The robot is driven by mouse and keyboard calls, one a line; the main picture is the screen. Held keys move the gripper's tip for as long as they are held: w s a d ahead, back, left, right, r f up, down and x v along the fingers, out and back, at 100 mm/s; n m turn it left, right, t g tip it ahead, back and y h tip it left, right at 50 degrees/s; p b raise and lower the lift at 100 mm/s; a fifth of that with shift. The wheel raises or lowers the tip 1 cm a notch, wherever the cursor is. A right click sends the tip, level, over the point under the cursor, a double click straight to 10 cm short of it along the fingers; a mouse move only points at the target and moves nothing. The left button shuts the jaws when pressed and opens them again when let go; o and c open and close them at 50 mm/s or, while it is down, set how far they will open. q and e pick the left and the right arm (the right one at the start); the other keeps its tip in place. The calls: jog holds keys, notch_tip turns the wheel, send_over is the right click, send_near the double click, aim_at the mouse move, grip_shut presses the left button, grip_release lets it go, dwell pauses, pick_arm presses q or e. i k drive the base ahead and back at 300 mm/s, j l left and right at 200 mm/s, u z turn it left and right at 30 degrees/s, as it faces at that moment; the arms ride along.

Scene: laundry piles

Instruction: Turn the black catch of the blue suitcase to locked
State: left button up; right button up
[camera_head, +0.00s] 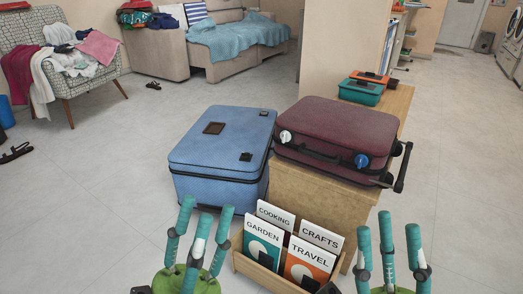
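The blue suitcase (205,152) stands in the middle of the floor, closed, its top facing up. A small black catch (246,156) sits on its top near the front right edge. A larger dark square fitting (214,128) lies near the middle of the top, and another small black part (264,113) is at the far right corner. I cannot tell which way the catch is turned. My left gripper (206,212) has its teal fingers spread and empty, in front of the suitcase. My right gripper (388,226) is also spread and empty, at the lower right, away from the suitcase.
A maroon suitcase (345,122) with a white and a blue knob lies on a wooden cabinet (312,192) right beside the blue one. A book rack (262,276) stands between my grippers. A teal box (360,93) is behind.

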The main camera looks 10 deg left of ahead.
aim_at(244, 155)
jog(key=i+j+z, duration=0.1)
jog(key=z, duration=0.35)
jog(key=i+j+z, duration=0.1)
jog(key=j+z, duration=0.2)
jog(key=z, duration=0.15)
jog(key=j+z, duration=0.25)
jog(key=z, duration=0.2)
jog(key=j+z, duration=0.25)
jog(key=z, duration=0.2)
jog(key=j+z, duration=0.1)
jog(key=j, duration=0.35)
jog(key=k+j+z, duration=0.1)
jog(key=j, duration=0.3)
jog(key=j+z, duration=0.15)
jog(key=j, duration=0.3)
jog(key=k+j+z, duration=0.1)
jog(key=j, duration=0.3)
jog(key=k+j+z, duration=0.1)
jog(key=j, duration=0.3)
jog(key=k+j+z, duration=0.1)
jog(key=j, duration=0.3)
jog(key=k+j, duration=0.1)
jog(key=j, duration=0.2)
jog(key=k+j, duration=0.15)
jog(key=j, duration=0.15)
jog(key=k+j, duration=0.1)
jog(key=j, duration=0.25)
